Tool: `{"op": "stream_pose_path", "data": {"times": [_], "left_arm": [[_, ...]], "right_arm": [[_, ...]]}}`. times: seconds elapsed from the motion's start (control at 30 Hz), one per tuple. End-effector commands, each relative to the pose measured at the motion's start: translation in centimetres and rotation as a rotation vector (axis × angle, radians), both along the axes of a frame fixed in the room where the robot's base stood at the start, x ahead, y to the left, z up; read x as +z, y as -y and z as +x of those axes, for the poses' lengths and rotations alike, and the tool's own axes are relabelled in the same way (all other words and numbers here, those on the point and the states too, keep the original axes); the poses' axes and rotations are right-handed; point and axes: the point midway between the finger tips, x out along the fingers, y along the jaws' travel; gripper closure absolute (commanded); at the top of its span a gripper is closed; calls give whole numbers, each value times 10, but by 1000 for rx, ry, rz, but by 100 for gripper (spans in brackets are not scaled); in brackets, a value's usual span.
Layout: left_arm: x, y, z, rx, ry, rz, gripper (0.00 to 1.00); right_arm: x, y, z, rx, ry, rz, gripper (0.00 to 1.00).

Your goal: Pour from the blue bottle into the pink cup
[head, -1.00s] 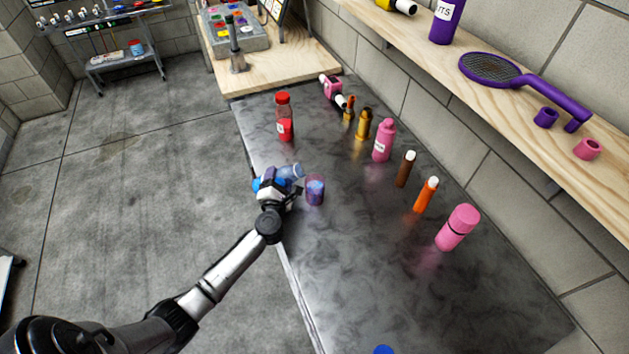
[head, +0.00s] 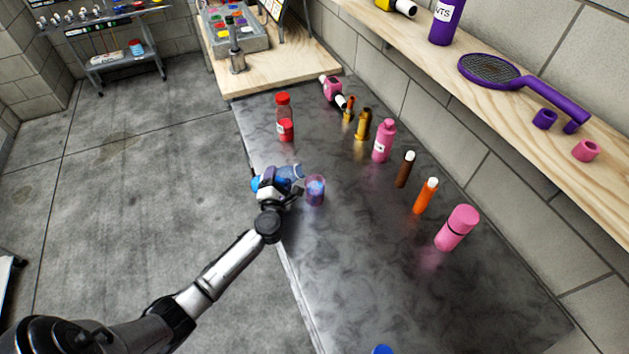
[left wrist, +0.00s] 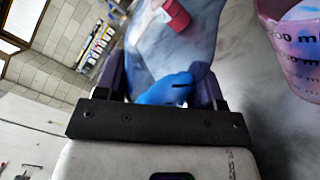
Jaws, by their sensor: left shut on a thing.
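The blue bottle (head: 291,172) is see-through and lies tilted in my left gripper (head: 277,186), its clear end pointing right toward the pink cup (head: 316,190). The cup stands upright on the dark counter, see-through pink with blue-purple content. In the left wrist view, my left gripper (left wrist: 165,92) is shut around the bottle (left wrist: 182,50), with blue liquid showing between the fingers. The cup (left wrist: 292,60) with its ml marks is close at the upper right there. I cannot tell whether liquid is falling between them. My right gripper is not in view.
A red bottle (head: 284,118) stands beyond the cup. Several bottles and tubes line the wall side, including a pink bottle (head: 383,142), an orange tube (head: 426,196) and a pink flask (head: 457,228).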

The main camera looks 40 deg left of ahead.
Motion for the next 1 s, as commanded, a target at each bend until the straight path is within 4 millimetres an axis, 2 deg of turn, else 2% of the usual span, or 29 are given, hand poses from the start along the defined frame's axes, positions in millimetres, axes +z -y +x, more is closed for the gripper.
{"op": "stream_pose_path", "data": {"times": [1.0], "left_arm": [[3, -2, -1, 0, -34, 50, 70]], "right_arm": [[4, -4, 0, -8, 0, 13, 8]]}}
